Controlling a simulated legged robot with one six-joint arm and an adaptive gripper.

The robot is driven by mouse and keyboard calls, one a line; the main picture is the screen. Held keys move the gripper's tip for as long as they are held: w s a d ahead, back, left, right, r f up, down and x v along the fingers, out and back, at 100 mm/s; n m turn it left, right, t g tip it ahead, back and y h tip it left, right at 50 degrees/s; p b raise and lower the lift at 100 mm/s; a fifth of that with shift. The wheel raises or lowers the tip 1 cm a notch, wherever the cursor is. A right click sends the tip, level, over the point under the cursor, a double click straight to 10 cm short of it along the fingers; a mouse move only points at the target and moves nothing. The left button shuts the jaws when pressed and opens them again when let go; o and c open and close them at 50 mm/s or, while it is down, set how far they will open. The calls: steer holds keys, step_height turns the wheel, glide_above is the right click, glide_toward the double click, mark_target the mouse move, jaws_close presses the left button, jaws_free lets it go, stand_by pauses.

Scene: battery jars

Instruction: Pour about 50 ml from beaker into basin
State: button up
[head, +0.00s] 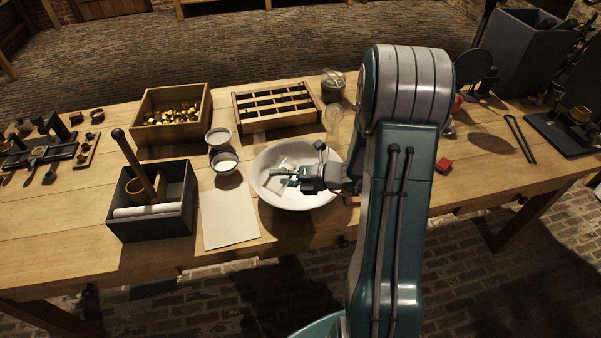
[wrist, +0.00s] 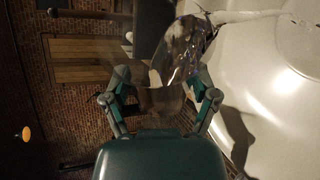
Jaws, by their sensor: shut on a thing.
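The wide white basin (head: 262,185) stands on the bench; its pale inside fills the right side of the wrist view (wrist: 285,120). My gripper (head: 294,178) is over the basin in the head view. In the wrist view my gripper (wrist: 160,88) has its two fingers on either side of the clear glass beaker (wrist: 178,52) and is shut on it. The wrist picture is rolled sideways, with the basin on its right. The beaker is hard to make out in the head view. Its liquid level and whether any liquid is leaving it cannot be told.
Two small bowls of white powder (head: 224,160) stand left of the basin. A pale sheet (head: 229,218) lies in front of them. A dark box (head: 119,221) is farther left. A slatted wooden rack (head: 236,107) and a wooden box of brass pieces (head: 146,103) stand behind.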

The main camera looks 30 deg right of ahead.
steer(key=shift+a, duration=0.25)
steer(key=shift+d, duration=0.3)
steer(key=shift+a+f+m+p, duration=0.15)
steer(key=shift+a+m+p, duration=0.1)
steer(key=shift+m+p, duration=0.05)
steer(key=shift+w+d, duration=0.1)
steer(key=shift+d, duration=0.2)
stand_by(0.5)
